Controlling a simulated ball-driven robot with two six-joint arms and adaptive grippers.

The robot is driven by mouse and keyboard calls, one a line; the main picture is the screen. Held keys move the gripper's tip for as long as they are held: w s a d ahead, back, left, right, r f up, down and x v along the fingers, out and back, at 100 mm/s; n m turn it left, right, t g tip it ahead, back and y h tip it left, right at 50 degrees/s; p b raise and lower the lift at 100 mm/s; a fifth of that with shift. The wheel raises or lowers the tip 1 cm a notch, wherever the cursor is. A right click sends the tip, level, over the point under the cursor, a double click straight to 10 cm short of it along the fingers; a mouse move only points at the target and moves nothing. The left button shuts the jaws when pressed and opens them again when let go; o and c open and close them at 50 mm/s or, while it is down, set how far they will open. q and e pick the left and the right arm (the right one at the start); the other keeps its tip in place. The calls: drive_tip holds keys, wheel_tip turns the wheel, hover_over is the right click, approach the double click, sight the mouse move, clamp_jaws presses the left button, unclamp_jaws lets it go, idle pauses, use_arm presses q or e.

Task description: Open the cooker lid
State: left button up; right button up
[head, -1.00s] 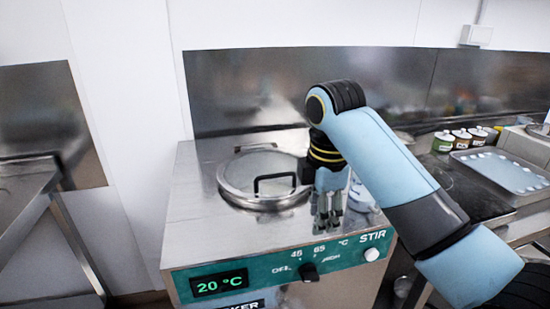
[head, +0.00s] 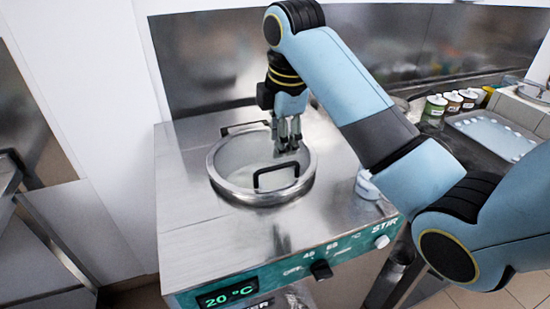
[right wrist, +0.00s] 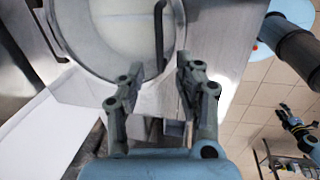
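The cooker (head: 185,210) is a steel cabinet with a green front panel. Its round lid (head: 225,185) lies flat on top, with a steel rim and a pale see-through middle. A black bar handle (head: 272,182) stands on the lid's near part; it also shows in the right wrist view (right wrist: 158,30). My right gripper (head: 289,146) hangs over the lid's right far part, behind the handle in the picture. In the right wrist view its fingers (right wrist: 158,66) are apart with nothing between them. A second gripper (right wrist: 297,130), apparently my left, shows small at the right wrist view's edge.
The panel shows 20 °C, a black knob (head: 321,269) and a white STIR button (head: 382,242). A white fitting (head: 368,184) stands on the cooker's right side. Several small tubs and a grey tray (head: 490,134) lie on the right counter. A steel backsplash rises behind.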

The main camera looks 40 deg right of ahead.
sight(277, 166)
drive_tip(key=f, duration=0.2)
drive_tip(key=w+f, duration=0.1)
drive_tip(key=f, duration=0.2)
drive_tip(key=shift+d+p, duration=0.1)
drive_tip(key=shift+p, duration=0.25)
drive_tip(key=shift+w+f, duration=0.2)
drive_tip(key=shift+f, duration=0.75)
use_arm(q)
drive_tip(key=shift+w+r, duration=0.2)
drive_tip(key=shift+r, duration=0.4)
use_arm(e)
clamp_jaws()
